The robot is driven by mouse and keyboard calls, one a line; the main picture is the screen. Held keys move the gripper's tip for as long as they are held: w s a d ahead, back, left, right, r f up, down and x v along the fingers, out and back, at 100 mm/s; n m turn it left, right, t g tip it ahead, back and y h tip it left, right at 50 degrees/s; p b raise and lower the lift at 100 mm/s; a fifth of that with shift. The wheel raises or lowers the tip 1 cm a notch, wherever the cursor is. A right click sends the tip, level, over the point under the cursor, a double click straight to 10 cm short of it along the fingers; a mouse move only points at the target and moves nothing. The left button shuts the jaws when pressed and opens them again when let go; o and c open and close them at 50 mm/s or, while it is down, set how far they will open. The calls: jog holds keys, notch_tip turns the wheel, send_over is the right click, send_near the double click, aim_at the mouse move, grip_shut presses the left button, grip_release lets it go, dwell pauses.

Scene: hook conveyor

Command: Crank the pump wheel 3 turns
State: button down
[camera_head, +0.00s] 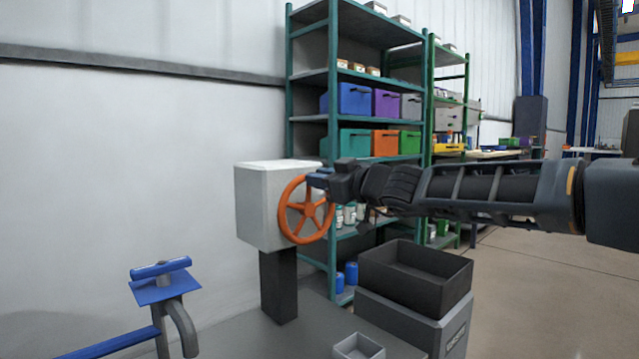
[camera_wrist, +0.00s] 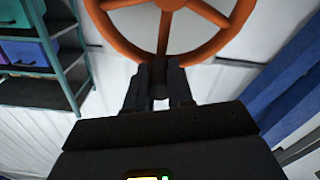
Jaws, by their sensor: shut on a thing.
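The orange spoked pump wheel (camera_head: 307,211) stands upright on the side of a pale grey box (camera_head: 264,205) on a dark post (camera_head: 279,285). My gripper (camera_head: 318,178) comes in from the right and is shut at the wheel's upper right rim. In the wrist view, the wheel (camera_wrist: 117,38) fills the top of the picture, and my gripper (camera_wrist: 160,78) is closed at the near part of its rim. The exact spot of contact is partly hidden by the fingers.
A teal shelf rack (camera_head: 330,130) with coloured bins stands behind the wheel. A dark open crate (camera_head: 440,292) on a grey block and a small grey tray (camera_head: 345,347) are below my arm. A blue stand (camera_head: 165,290) is at lower left. Open floor lies to the right.

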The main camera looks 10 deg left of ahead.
jog(key=shift+f, duration=0.15)
dwell(0.3)
jog(key=c, duration=1)
grip_release()
jog(key=shift+a, duration=0.1)
jog(key=shift+s, duration=0.1)
jog(key=shift+p+v, duration=0.7)
jog(key=shift+v, duration=3.2)
